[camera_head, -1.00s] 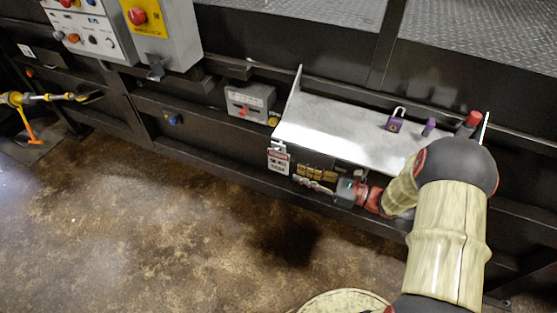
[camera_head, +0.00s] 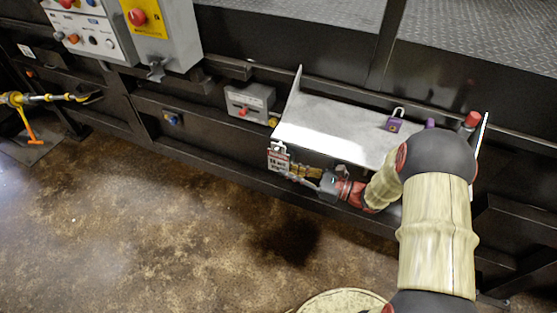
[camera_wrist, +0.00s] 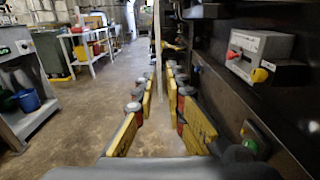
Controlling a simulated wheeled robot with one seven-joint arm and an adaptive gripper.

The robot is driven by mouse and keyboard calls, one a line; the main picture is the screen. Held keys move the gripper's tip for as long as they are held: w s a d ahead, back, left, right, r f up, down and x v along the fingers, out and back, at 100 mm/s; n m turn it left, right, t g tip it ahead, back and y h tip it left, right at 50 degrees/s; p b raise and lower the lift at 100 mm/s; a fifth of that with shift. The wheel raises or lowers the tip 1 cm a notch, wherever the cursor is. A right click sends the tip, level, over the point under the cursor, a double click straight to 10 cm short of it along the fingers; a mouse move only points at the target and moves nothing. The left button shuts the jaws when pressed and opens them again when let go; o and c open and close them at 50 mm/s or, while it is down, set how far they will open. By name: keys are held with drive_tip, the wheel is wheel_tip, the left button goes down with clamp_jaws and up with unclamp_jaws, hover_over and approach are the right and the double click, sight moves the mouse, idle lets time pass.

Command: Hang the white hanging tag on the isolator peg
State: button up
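The white hanging tag (camera_head: 278,160), with a red band and dark print, hangs upright at the left front corner of the metal shelf. In the wrist view a thin white strip (camera_wrist: 158,45), likely the tag edge-on, stands between my fingertips. My gripper (camera_head: 297,176) reaches in from the right, with its fingertips close to the tag. In the wrist view my gripper (camera_wrist: 160,82) has its yellow fingers apart, with a gap around the strip. A grey isolator box (camera_head: 250,102) with a red knob is on the wall to the left; it also shows in the wrist view (camera_wrist: 258,48). I cannot make out its peg clearly.
The shelf (camera_head: 335,130) carries a purple padlock (camera_head: 394,124) and a red-topped item (camera_head: 470,121). Control boxes (camera_head: 90,30) are at upper left. The floor (camera_head: 170,230) in front is clear.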

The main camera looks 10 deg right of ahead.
clamp_jaws()
drive_tip(key=shift+r+p, duration=0.55)
drive_tip(key=shift+p, duration=0.05)
drive_tip(key=shift+a, duration=0.1)
idle(0.6)
drive_tip(key=s+a+p, duration=0.2)
drive_tip(key=s+a, duration=0.2)
drive_tip(key=s, duration=0.1)
drive_tip(key=shift+s+p, duration=0.3)
drive_tip(key=shift+p, duration=0.1)
idle(1.1)
idle(0.5)
